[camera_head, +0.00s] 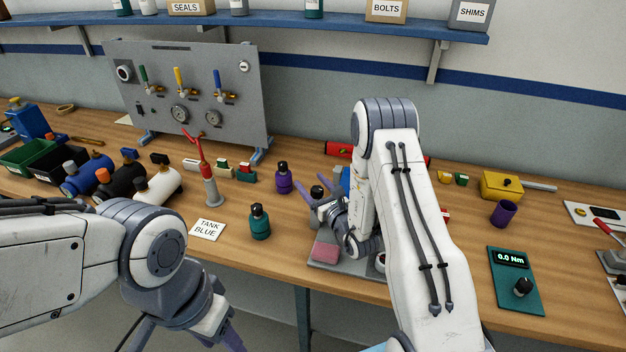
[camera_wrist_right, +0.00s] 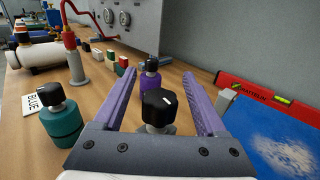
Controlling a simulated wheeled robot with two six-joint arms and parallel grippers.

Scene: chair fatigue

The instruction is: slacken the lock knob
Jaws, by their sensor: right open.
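A black knob (camera_wrist_right: 158,106) with a white mark on top shows in the right wrist view, on a pale stem; I take it as the lock knob. It also shows in the head view (camera_head: 317,191), partly hidden by my right gripper. My right gripper (camera_head: 318,188) is open, its purple fingers on either side of the knob. In the wrist view the gripper (camera_wrist_right: 161,78) has a gap between each finger and the knob. My left gripper (camera_head: 230,340) is at the bottom edge of the head view, cut off, its jaws not clear.
A teal bottle (camera_head: 260,222) and a purple bottle (camera_head: 283,178) with black caps stand close by. A red level (camera_wrist_right: 270,97) and blue panel (camera_wrist_right: 262,140) lie right of the gripper. A torque display (camera_head: 514,280) reads 0.0 Nm. A gauge panel (camera_head: 190,62) stands behind.

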